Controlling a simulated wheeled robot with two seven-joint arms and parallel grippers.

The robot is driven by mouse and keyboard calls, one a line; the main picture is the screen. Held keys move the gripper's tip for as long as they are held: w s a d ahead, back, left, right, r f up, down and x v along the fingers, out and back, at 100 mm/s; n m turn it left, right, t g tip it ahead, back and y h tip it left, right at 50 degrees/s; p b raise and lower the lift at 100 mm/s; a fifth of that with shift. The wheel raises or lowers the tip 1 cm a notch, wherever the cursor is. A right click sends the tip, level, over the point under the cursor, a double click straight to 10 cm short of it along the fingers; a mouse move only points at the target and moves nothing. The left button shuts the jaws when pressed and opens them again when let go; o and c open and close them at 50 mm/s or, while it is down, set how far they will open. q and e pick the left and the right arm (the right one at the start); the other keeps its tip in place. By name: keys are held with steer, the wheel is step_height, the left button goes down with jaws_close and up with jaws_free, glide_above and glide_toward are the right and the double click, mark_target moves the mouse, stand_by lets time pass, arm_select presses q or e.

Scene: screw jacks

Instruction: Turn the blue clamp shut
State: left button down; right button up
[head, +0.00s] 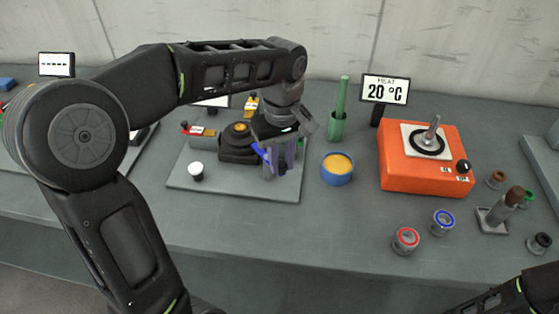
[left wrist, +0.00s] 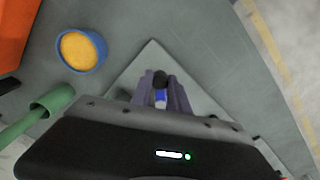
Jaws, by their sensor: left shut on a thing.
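The blue clamp (head: 262,153) stands on a grey base plate (head: 234,193), partly hidden behind my left gripper. My left gripper (head: 281,172) reaches down over the right part of the plate with its fingers at the clamp. In the left wrist view, the fingers (left wrist: 162,97) are closed around the clamp's blue part (left wrist: 160,97), with a dark round end showing between the fingertips. How far the clamp is turned cannot be told, since the gripper covers most of it. My right gripper is out of view; only part of that arm shows at the lower right.
On the plate are a dark block with a yellow top (head: 240,129) and a white knob (head: 196,171). To the right stand a blue bowl of yellow stuff (head: 338,168), a green holder (head: 337,127) and an orange heater (head: 424,172). The table front is mostly clear.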

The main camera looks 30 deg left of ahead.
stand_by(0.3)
arm_select(q)
steer(key=c, duration=1.3)
jaws_free()
steer(key=shift+o, duration=0.2)
steer(key=shift+r, duration=0.1)
step_height(320, 180, up, 4)
steer(key=shift+w+r, duration=0.1)
step_height(320, 180, up, 4)
steer(key=shift+f+p, duration=0.2)
steer(key=shift+p, duration=0.65)
steer(key=shift+f, duration=0.1)
